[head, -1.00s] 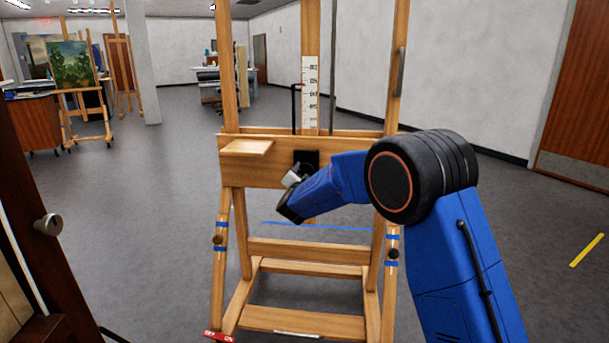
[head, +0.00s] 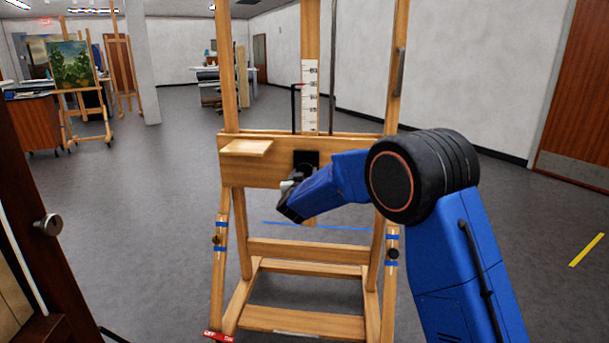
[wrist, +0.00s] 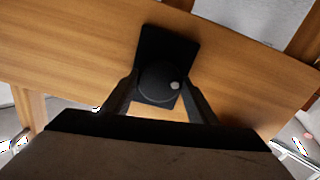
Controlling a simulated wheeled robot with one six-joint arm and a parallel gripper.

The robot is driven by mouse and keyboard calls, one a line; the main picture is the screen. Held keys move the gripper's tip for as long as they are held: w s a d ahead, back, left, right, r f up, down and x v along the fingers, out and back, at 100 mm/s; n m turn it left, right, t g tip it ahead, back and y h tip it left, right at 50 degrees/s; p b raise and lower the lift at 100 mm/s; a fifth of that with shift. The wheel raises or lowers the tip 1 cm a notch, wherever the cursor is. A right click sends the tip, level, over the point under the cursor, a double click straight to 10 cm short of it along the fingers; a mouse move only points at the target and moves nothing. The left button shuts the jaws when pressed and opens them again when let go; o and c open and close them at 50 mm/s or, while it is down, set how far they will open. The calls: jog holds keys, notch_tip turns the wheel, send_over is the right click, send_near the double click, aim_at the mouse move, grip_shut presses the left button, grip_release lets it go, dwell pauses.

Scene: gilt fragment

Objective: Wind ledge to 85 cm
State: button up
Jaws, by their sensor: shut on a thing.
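The wooden easel's wide crossboard (head: 236,172) carries a small pale ledge (head: 247,147) at its left. A white scale strip (head: 310,97) stands on the centre mast; its figures are too small to read surely. A thin dark pointer with a red tip (head: 297,87) stands beside it. A black plate (head: 306,158) sits on the board's middle. In the wrist view my gripper (wrist: 160,95) is shut on a round black crank knob (wrist: 155,84) in front of the plate. In the head view my gripper (head: 288,192) largely hides the crank, except for a small pale part.
The easel's lower rails (head: 305,250) and legs run below my arm. A dark wooden piece with a round knob (head: 48,225) stands close at the left. Another easel with a painting (head: 72,63) stands far back left. Open grey floor lies to the right.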

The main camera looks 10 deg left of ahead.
jog(key=shift+f+n, duration=0.15)
jog(key=shift+n, duration=0.35)
jog(key=o, duration=1.1)
jog(key=shift+c, duration=0.2)
jog(key=shift+s, duration=0.15)
jog(key=s, duration=1.7)
